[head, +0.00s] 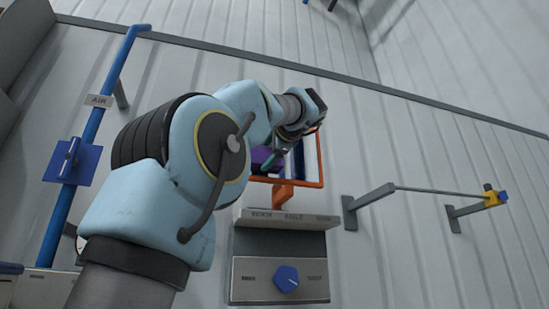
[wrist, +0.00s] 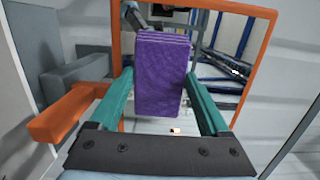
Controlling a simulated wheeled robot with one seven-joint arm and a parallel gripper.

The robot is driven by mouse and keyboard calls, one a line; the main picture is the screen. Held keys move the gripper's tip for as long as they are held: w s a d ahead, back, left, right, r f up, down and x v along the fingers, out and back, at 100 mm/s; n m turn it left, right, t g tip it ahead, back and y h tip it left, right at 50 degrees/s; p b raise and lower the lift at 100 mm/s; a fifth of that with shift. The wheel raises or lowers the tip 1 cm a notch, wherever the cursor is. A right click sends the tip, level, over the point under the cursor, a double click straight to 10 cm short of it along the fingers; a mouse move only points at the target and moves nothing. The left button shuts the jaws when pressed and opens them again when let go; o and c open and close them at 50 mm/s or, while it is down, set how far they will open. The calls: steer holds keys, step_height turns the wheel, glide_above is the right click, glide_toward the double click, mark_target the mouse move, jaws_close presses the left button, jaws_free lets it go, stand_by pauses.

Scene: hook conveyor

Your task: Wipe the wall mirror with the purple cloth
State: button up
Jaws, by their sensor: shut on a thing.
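The wall mirror (wrist: 238,44) has an orange frame and fills much of the wrist view, with reflections of the room in its glass. In the head view its orange frame (head: 321,160) shows past my arm, which hides part of it. The purple cloth (wrist: 162,75) is a folded block between the two green fingers of my gripper (wrist: 160,92). My gripper is shut on the cloth and holds it in front of the glass. I cannot tell whether the cloth touches the glass. In the head view a bit of the cloth (head: 262,158) shows beside my arm.
Below the mirror are a grey labelled ledge (head: 287,218) and a panel with a blue knob (head: 286,279). An orange bracket (wrist: 72,112) juts out at the mirror's left. A rod on grey brackets (head: 432,191) is to the right. A blue air pipe (head: 94,124) runs at left.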

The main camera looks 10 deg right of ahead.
steer(key=shift+r+p, duration=1.1)
steer(key=shift+r, duration=0.05)
steer(key=shift+w+d+f+p, duration=0.1)
steer(key=shift+w+d+p, duration=0.35)
steer(key=shift+d, duration=1.25)
steer(key=shift+d+r+p, duration=0.1)
steer(key=shift+d+p, duration=0.6)
steer(key=shift+d, duration=1.05)
steer(key=shift+w+d+f+p, duration=0.1)
steer(key=shift+w+d+p, duration=0.35)
steer(key=shift+d, duration=1.25)
steer(key=shift+s, duration=0.2)
steer(key=shift+a, duration=0.1)
steer(key=shift+s+a+f+b, duration=0.15)
steer(key=shift+a+b, duration=0.4)
steer(key=shift+a, duration=0.45)
steer(key=shift+s+a+b, duration=0.2)
steer(key=shift+a+b, duration=0.4)
steer(key=shift+a, duration=0.8)
steer(key=shift+s+a+b, duration=0.15)
steer(key=shift+a+b, duration=0.4)
steer(key=shift+a, duration=0.85)
steer(key=shift+s+a+b, duration=0.2)
steer(key=shift+a+b, duration=0.4)
steer(key=shift+a, duration=0.8)
steer(key=shift+d, duration=0.1)
